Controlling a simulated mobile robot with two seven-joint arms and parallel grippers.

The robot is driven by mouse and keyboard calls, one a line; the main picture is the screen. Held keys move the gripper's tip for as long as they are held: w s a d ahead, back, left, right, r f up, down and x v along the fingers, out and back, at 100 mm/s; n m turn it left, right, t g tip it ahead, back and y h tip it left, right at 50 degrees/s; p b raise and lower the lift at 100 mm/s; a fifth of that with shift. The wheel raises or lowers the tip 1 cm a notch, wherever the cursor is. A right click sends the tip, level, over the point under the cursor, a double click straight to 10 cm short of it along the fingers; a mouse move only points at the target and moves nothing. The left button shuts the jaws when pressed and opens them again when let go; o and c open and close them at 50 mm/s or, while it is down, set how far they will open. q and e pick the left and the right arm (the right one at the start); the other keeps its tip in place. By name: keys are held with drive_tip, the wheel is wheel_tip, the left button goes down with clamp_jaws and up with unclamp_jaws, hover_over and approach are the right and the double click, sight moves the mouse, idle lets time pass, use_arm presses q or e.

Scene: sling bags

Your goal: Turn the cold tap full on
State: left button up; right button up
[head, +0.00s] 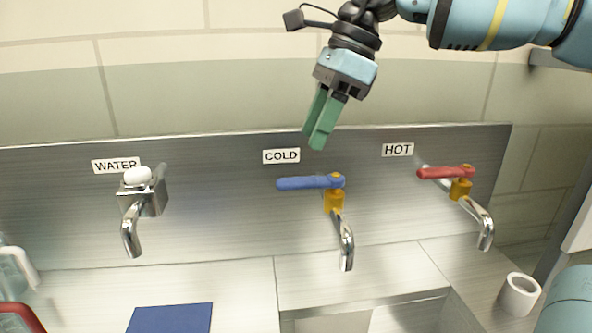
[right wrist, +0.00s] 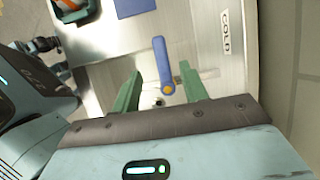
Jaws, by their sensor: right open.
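The cold tap has a blue lever (head: 308,182) on a yellow valve body (head: 334,200), with a chrome spout (head: 345,245) below. It sits under the COLD label (head: 281,156) in the head view, its lever pointing left. My right gripper (head: 319,136) is open and empty, above the tap and apart from the lever. In the right wrist view the blue lever (right wrist: 161,62) lies beyond and between the open green fingers (right wrist: 160,92). My left gripper is not seen in the head view.
A hot tap with a red lever (head: 445,172) is to the right. A water tap with a white knob (head: 137,176) is to the left. A blue mat (head: 171,318) lies on the counter, and a white cup (head: 519,295) stands at the right.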

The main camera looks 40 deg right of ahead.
sight(293, 179)
drive_tip(key=x, duration=0.7)
drive_tip(key=shift+f, duration=0.25)
clamp_jaws()
